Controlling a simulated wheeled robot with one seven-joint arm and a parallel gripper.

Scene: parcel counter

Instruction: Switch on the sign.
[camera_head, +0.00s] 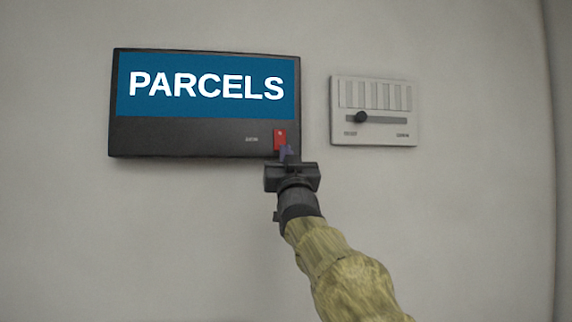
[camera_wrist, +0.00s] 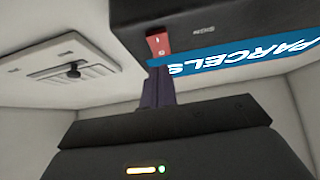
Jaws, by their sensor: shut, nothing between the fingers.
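The sign (camera_head: 207,138) is a black wall box with a blue panel reading PARCELS in white. The panel looks evenly coloured; I cannot tell for sure whether it is lit. A red rocker switch (camera_head: 280,138) sits at the sign's lower right. My gripper (camera_head: 287,151) is shut and empty, its tips at the switch's lower edge.
A pale wall panel (camera_head: 374,136) with a slatted vent and a dark slider knob (camera_head: 361,117) hangs right of the sign, and also shows in the wrist view (camera_wrist: 50,48). The wall (camera_head: 130,230) below is bare and clear.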

